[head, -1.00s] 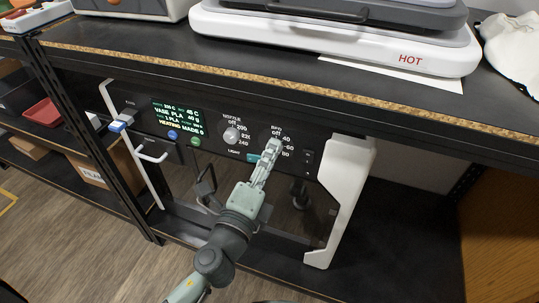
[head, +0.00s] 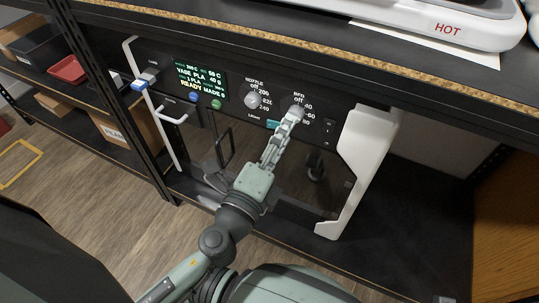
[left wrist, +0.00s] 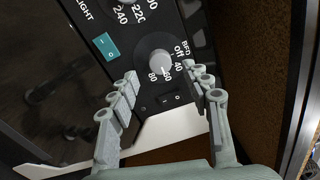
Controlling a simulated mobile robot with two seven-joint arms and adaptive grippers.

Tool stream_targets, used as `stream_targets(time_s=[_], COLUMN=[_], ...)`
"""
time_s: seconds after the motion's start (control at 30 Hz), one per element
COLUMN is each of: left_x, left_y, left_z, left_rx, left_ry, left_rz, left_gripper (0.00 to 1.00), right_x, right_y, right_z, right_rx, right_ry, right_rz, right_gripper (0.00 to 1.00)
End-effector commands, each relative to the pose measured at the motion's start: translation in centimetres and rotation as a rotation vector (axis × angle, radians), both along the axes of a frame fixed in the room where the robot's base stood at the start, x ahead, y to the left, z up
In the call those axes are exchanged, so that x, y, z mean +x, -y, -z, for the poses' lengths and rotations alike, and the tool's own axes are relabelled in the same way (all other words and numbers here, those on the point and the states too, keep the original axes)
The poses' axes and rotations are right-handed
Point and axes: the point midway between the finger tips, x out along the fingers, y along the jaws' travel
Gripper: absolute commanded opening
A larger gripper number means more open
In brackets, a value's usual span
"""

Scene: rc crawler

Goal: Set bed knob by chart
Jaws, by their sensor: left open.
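The bed knob (left wrist: 160,62) is a grey round knob on the dark printer panel, with marks off, 40, 60 and 80 around it in the left wrist view. Where its pointer stands is not clear. My left gripper (left wrist: 161,76) is open, with one finger on each side of the knob in that view; contact cannot be told. In the head view my left gripper (head: 293,114) reaches up to the panel and covers part of the knob. The display (head: 200,83) reads VASE PLA 40 g and READY. No readable chart shows. My right gripper is not in view.
The nozzle knob (head: 252,100) is left of the bed knob. A teal light switch (left wrist: 106,46) and a small black switch (left wrist: 172,99) are close to the fingers. The black shelf top (head: 220,10) overhangs the panel. A white side piece (head: 365,160) stands to the right.

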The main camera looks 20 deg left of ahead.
Motion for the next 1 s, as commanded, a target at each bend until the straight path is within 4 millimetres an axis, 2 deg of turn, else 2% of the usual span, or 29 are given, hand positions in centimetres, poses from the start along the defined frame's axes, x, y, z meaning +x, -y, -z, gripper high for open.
stream_targets(time_s=[0.03, 0.2, 0.4, 0.57, 1.0], left_x=[-1.3, -4.9, -7.6, -8.3, -8.3], left_y=[0.0, -0.1, -0.2, -0.2, -0.2], left_z=[0.3, 0.4, 0.4, 0.4, 0.4], left_rx=[0.004, 0.006, 0.002, 0.000, 0.000], left_ry=[-0.007, -0.004, -0.002, 0.001, 0.002], left_rz=[0.003, 0.006, 0.004, 0.003, 0.002], left_gripper=[0.49, 0.49, 0.49, 0.49, 0.49], right_x=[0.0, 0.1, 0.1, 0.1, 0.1], right_y=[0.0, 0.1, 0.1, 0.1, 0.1], right_z=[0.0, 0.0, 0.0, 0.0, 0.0], right_rx=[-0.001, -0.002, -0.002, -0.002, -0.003], right_ry=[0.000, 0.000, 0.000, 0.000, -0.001], right_rz=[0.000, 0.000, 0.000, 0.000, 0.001], right_gripper=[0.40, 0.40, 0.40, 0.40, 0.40])
